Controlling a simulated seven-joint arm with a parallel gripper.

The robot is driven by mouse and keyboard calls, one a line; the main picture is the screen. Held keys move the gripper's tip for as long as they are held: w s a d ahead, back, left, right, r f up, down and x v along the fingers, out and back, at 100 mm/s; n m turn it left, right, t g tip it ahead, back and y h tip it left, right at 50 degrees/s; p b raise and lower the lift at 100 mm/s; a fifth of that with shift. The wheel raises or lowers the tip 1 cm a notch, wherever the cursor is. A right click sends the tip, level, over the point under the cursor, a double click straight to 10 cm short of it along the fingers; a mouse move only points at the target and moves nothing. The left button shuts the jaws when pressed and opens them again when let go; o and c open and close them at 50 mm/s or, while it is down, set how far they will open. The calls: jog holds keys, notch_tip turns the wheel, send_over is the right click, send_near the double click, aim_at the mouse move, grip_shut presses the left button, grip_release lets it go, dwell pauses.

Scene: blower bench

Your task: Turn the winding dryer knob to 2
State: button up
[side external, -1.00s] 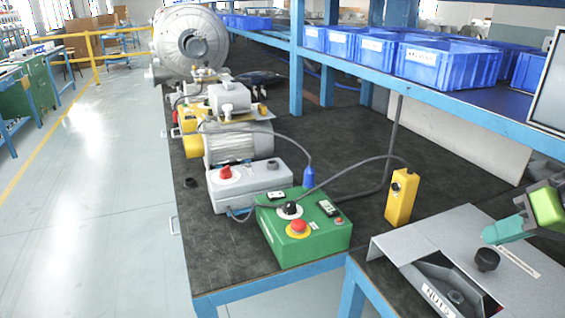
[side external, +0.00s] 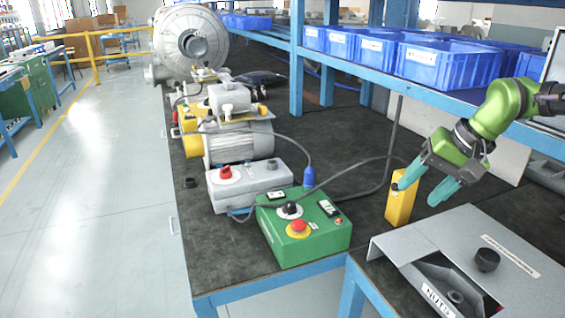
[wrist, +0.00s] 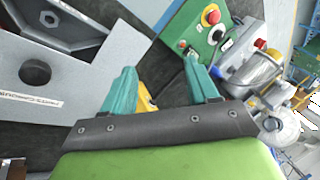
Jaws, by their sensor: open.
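Several knobs are in view, and I cannot read which is the winding dryer's. A black knob on a white dial (side external: 290,211) sits on the green control box (side external: 268,238), beside a red button on a yellow ring (side external: 298,227). A red knob (side external: 226,172) is on the grey box (side external: 262,182) behind. My gripper (side external: 420,188) is open and empty, tilted down near the yellow pendant box (side external: 399,207), apart from all knobs. In the wrist view the green box (wrist: 199,47) lies beyond my fingers (wrist: 158,68), with its dial (wrist: 217,36) visible.
A grey sloped housing with a black knob (side external: 487,259) and a bin marked NUTS (side external: 440,296) stands at front right. Cables cross the bench behind the green box. Blue bins (side external: 448,62) fill the shelf above. The dark bench top (side external: 345,155) is mostly clear mid-bench.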

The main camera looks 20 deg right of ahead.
jog(key=w+a+f+m+g, duration=0.1)
jog(key=w+a+f+m, duration=0.15)
jog(key=w+m, duration=0.65)
jog(key=m, duration=1.1)
send_near(290, 204)
jog(key=shift+y, duration=0.3)
jog(key=x, duration=0.8)
jog(key=shift+w+d+f, duration=0.15)
jog(key=shift+d+f, duration=0.05)
jog(key=shift+f, duration=0.1)
